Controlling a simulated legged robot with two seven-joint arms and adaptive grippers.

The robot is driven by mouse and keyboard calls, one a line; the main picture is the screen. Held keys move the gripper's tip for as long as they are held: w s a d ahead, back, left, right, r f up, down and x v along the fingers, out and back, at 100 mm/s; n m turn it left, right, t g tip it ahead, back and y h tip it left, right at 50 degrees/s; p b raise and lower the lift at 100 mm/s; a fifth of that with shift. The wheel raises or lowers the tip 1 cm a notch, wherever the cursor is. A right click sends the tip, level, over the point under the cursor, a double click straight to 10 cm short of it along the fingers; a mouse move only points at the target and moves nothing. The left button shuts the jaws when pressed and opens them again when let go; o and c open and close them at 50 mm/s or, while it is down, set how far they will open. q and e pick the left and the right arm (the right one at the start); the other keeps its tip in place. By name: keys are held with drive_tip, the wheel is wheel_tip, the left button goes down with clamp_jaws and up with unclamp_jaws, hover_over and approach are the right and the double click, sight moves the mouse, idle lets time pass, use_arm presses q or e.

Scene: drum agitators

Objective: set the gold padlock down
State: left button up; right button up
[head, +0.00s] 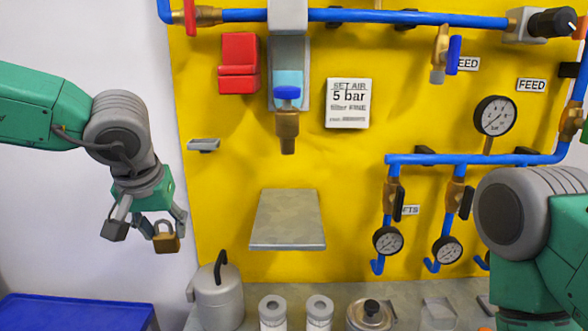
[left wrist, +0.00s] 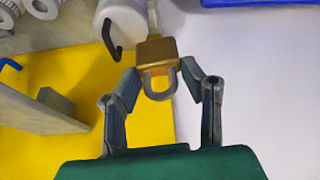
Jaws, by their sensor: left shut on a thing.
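The gold padlock (head: 166,243) hangs at the fingertips of my left gripper (head: 150,228), in mid-air left of the yellow panel's lower part. In the left wrist view, the padlock (left wrist: 156,52) sits between the two fingertips (left wrist: 160,78), its grey shackle towards the palm. My left gripper is shut on it. The padlock is apart from every surface in the head view. My right arm shows at the lower right, but its gripper is out of view.
A blue bin (head: 75,312) lies at the lower left. A grey can (head: 218,298) with a black handle stands on the bench beside white rolls (head: 272,312). A bare grey shelf (head: 288,222) and a small grey ledge (head: 203,145) stick out from the yellow panel (head: 225,180).

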use_arm(q)
drive_tip(key=s+f+b, duration=0.1)
drive_tip(key=s+f, duration=0.3)
drive_tip(key=f, duration=0.4)
drive_tip(key=s+f+m+b, duration=0.1)
drive_tip(key=s+f, duration=0.4)
drive_tip(key=f, duration=0.3)
drive_tip(key=s+f+b, duration=0.1)
drive_tip(key=s+f, duration=0.4)
drive_tip(key=f, duration=0.4)
drive_tip(key=shift+s+a+m+h, duration=0.2)
drive_tip(key=shift+a+m+h, duration=0.1)
drive_tip(key=shift+a, duration=0.1)
